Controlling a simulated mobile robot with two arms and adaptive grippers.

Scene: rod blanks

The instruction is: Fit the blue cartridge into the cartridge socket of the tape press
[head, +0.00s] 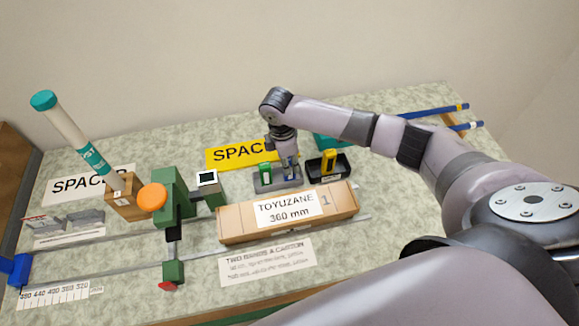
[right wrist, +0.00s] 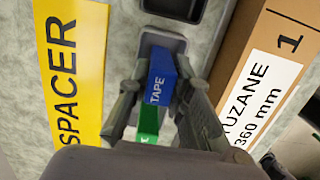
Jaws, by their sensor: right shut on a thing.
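The blue cartridge (right wrist: 162,76), marked TAPE, is between the fingers of my right gripper (right wrist: 162,103) in the right wrist view. In the head view my right gripper (head: 284,158) points down over the grey tray (head: 278,185), and the cartridge is mostly hidden. I cannot tell whether it touches the tray. A green cartridge (head: 265,172) stands in the tray just left of the gripper. A green machine (head: 174,195) with an orange knob and a small screen, apparently the tape press, stands to the left. Its socket cannot be made out. My left gripper is not in view.
A carton (head: 240,222) labelled TOYUZANE 360 mm lies in front of the tray. A black holder (head: 340,168) with a yellow cartridge (head: 328,160) is right of it. A yellow SPACER sign (head: 228,156) lies behind. A wooden block (head: 124,203) with a tilted tube (head: 75,137) stands at left.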

